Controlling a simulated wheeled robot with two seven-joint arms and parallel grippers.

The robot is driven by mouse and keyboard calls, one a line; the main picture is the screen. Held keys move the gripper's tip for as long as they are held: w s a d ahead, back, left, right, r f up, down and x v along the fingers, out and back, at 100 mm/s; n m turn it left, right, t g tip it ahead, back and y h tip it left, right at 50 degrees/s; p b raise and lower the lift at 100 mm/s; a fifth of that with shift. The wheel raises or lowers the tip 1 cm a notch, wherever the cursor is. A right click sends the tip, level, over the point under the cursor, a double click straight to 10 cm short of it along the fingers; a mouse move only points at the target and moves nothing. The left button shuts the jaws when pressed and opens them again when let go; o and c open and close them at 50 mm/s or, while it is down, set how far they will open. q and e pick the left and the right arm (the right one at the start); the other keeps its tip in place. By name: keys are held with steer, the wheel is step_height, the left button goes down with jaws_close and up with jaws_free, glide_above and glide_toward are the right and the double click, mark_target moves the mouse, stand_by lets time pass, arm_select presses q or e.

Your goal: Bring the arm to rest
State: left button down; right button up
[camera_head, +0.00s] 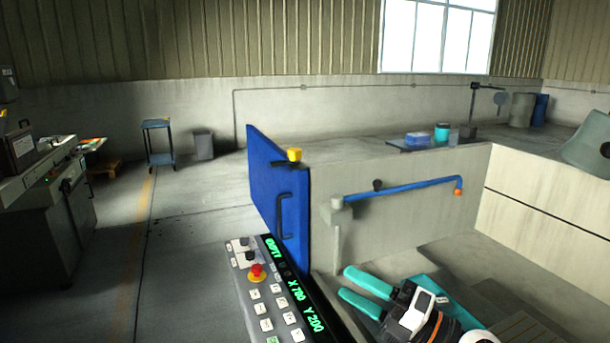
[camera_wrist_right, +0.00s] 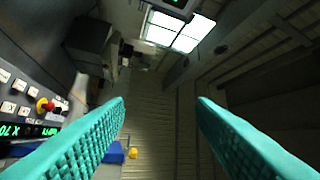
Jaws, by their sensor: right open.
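My right gripper (camera_head: 345,282) is in the lower middle of the head view, its two teal fingers pointing left and parted. It is just right of the control panel (camera_head: 275,300) and in front of the grey tank wall (camera_head: 400,215). In the right wrist view the gripper (camera_wrist_right: 161,103) is open, with nothing between its fingers. The control panel also shows at the left of that view (camera_wrist_right: 22,98). My left gripper is not in view.
A blue door (camera_head: 270,190) with a yellow-topped catch (camera_head: 294,155) stands open left of the tank. A blue pipe (camera_head: 405,187) runs along the tank wall. A red stop button (camera_head: 257,271) sits on the panel. Open floor (camera_head: 195,225) lies left of the door.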

steer(key=s+d+f+m+t+h, duration=0.25)
steer(key=d+f+m+h, duration=0.65)
steer(key=m, duration=0.5)
steer(key=s+d+f+m+t+h, duration=0.25)
steer(key=d+f+m+h, duration=0.25)
steer(key=f+m+h, duration=0.65)
steer(key=s+a+f+m+g+y, duration=0.1)
steer(key=s+f+m+g, duration=0.2)
steer(key=s, duration=0.4)
steer(key=s+f+m+g+y, duration=0.1)
steer(key=s+f+g, duration=0.35)
steer(key=s, duration=0.25)
steer(key=s+a+f+m+g+y, duration=0.1)
steer(key=s+f+g, duration=0.2)
steer(key=s+g, duration=0.3)
steer(key=s+f+b+x, duration=0.1)
steer(key=s+x, duration=0.1)
steer(key=x, duration=1)
steer(key=s+d+b+x, duration=0.1)
steer(key=s+x, duration=0.2)
steer(key=x, duration=1)
steer(key=s+d+f+g+b, duration=0.1)
steer(key=s+d+f+b, duration=0.1)
steer(key=s+f, duration=1.6)
step_height(320, 180, down, 3)
steer(key=shift+d+b, duration=0.35)
steer(key=shift+b, duration=0.05)
